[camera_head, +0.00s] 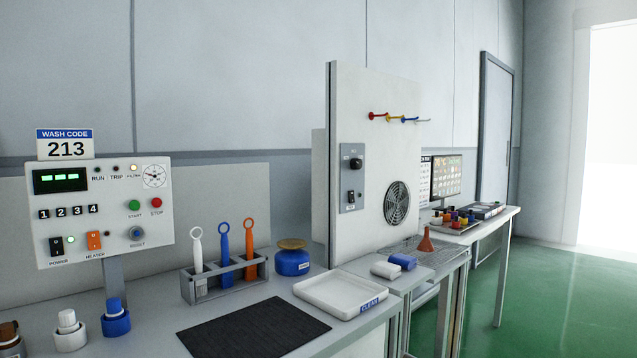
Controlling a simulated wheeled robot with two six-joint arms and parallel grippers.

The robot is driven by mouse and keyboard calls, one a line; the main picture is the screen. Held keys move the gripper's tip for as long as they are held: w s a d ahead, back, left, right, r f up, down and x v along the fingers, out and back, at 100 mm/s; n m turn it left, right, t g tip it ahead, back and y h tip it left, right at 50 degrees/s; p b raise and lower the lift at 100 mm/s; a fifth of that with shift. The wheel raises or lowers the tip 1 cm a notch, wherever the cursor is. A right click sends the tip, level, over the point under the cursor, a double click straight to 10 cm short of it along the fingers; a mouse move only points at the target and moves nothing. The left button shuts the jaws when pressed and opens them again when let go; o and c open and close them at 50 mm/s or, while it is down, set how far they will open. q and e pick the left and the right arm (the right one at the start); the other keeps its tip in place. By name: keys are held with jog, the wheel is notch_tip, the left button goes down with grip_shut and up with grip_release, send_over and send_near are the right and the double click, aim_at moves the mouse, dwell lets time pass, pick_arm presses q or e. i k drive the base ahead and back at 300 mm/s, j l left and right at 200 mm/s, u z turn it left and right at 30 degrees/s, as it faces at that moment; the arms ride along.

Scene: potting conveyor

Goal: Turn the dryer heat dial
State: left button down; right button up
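A tall white panel (362,100) stands upright behind the bench. A small grey control plate (345,182) is mounted on it, left of a round fan grille (397,204). A black dial (356,163) sits on the upper part of the plate, and a dark switch (351,196) sits below it. The labels on the plate are too small to read, and I cannot tell the dial's setting. Neither of my grippers shows in this view.
A white control box (117,190) with a "WASH CODE 213" sign (65,144) stands at left. A brush rack (226,283), blue jar (292,262), black mat (253,327) and white tray (337,289) occupy the bench. Green floor (560,300) is clear at right.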

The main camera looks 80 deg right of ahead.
aim_at(356, 163)
jog(key=z, duration=3)
jog(key=i+l+z, duration=0.1)
jog(key=i+l, duration=0.05)
jog(key=l, duration=0.05)
